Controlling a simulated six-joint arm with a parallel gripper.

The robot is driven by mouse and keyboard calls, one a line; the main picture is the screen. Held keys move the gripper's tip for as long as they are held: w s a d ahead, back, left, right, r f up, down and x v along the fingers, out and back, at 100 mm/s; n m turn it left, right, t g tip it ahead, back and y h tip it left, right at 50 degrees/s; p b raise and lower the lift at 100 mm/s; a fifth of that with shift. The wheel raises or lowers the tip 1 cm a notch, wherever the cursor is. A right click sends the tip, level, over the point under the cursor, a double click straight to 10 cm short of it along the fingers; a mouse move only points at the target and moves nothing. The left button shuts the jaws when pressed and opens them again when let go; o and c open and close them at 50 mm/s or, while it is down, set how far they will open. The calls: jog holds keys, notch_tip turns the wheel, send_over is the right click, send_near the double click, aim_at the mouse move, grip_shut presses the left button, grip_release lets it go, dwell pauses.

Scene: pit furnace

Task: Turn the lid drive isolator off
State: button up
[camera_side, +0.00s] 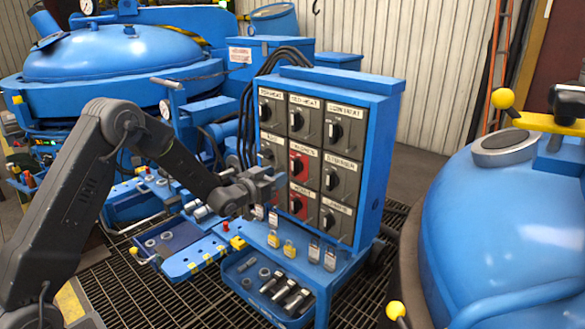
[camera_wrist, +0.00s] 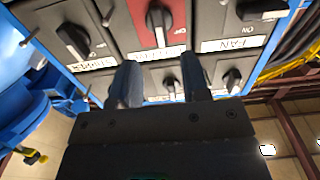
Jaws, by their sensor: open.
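An upright switch panel (camera_side: 374,160) on a blue cart carries rows of rotary switches, mostly grey with black knobs. Two in its middle column are red: an upper red switch (camera_side: 298,165) and a lower red one (camera_side: 300,203). I cannot read which label names the lid drive isolator. My gripper (camera_side: 276,184) is close in front of the panel's left-middle part, hiding some switches. In the wrist view, upside down, my gripper (camera_wrist: 160,74) is open and empty, its fingers apart. A red switch (camera_wrist: 160,20) lies beyond them, with a fan-labelled switch (camera_wrist: 252,9) to its right.
A big blue vessel (camera_side: 520,220) stands at right, a domed furnace lid (camera_side: 125,52) at back left. Black cables (camera_side: 270,65) run behind the panel.

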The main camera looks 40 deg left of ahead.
aim_at(292, 167)
jog(key=w, duration=0.7)
jog(key=shift+w, duration=0.35)
grip_shut()
